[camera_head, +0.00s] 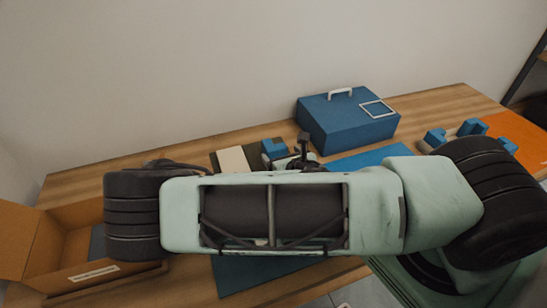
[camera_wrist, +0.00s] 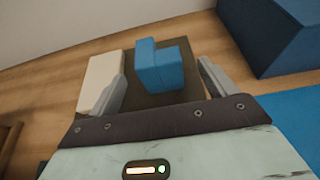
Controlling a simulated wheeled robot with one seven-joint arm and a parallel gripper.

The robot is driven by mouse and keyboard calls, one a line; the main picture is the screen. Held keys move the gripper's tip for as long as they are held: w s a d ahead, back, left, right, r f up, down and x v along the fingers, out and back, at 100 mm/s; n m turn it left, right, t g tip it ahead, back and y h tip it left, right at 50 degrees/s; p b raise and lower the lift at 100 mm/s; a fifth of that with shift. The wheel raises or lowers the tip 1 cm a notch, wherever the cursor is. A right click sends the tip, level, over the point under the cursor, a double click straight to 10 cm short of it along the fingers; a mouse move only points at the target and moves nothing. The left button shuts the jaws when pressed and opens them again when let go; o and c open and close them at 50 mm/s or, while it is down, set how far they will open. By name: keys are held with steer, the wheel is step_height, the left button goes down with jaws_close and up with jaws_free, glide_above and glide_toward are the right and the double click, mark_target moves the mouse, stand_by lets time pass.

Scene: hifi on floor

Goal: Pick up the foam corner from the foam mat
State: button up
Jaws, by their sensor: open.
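The blue foam corner (camera_wrist: 163,66), an L-shaped block, stands on the dark foam mat (camera_wrist: 150,100) in the wrist view. My gripper (camera_wrist: 162,74) is open, with one finger on each side of the foam corner in that picture. I see a gap on both sides and no clear contact; the height of the fingertips is hard to judge. In the head view the foam corner (camera_head: 271,149) shows just beyond my arm, on the dark mat (camera_head: 254,156). My arm hides the near part of the mat and most of my gripper.
A cream block (camera_wrist: 102,82) lies on the mat's left side. A blue case (camera_head: 345,122) with a handle stands to the right, near the wall. A blue sheet (camera_head: 372,158), an orange mat (camera_head: 517,137) and other blue pieces (camera_head: 435,138) lie further right. An open cardboard box (camera_head: 62,252) is at left.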

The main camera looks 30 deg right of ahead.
mark_target(278, 152)
steer(key=shift+p+x, duration=0.95)
steer(key=shift+x, duration=1.8)
steer(key=shift+a, duration=0.1)
steer(key=c, duration=1)
